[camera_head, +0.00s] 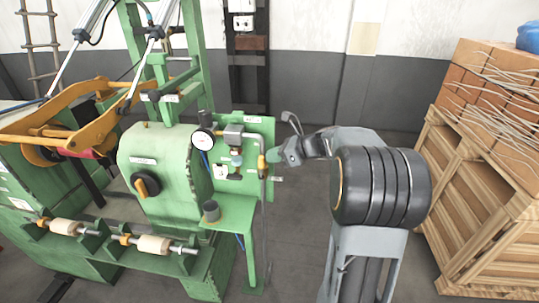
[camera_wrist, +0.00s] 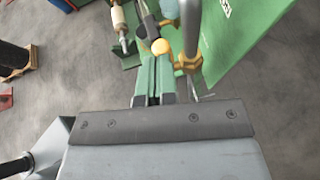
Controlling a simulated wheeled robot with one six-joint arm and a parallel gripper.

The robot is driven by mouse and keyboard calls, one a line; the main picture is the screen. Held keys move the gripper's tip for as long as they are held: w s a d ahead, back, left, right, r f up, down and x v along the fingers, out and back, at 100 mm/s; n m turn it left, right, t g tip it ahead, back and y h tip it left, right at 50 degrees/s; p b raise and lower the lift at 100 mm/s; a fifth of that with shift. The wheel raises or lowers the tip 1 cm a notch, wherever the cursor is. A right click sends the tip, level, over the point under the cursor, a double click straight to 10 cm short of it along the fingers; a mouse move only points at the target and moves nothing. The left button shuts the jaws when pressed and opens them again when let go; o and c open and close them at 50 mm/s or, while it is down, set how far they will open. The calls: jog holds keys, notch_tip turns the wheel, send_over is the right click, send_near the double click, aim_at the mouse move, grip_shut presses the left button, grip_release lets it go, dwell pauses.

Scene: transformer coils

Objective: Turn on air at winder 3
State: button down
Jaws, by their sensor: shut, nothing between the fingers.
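A green winder (camera_head: 160,165) stands left of centre, with a green air panel (camera_head: 262,128) on its right side. The panel carries a round white gauge (camera_head: 203,140), a grey regulator block (camera_head: 234,136) and a grey pipe with a yellow valve (camera_head: 262,165). My gripper (camera_head: 272,157) is shut and empty, right beside the valve. In the wrist view my closed green fingers (camera_wrist: 154,68) point at the pipe, just left of the yellow valve fitting (camera_wrist: 187,63). Whether they touch it I cannot tell. The label text is too small to read.
A grey cup (camera_head: 211,211) stands on a small green shelf (camera_head: 232,208) below the panel. A wooden crate (camera_head: 474,190) with bricks stands at the right. Orange arms (camera_head: 60,125) and wooden rollers (camera_head: 153,244) are at the left. Floor behind my arm looks clear.

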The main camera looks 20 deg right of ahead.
jog(key=s+d+r+b, duration=0.1)
jog(key=s+d+r, duration=0.5)
jog(key=r, duration=0.3)
jog(key=s+a+f+n+g+h, duration=0.1)
jog(key=s+f+n+g+h, duration=0.4)
jog(key=f+n, duration=0.65)
jog(key=s+a+n+t+h, duration=0.2)
jog(key=s+a+n+h, duration=0.3)
jog(key=s+a+n, duration=0.7)
jog(key=shift+f+n, duration=0.25)
jog(key=shift+n, duration=1.1)
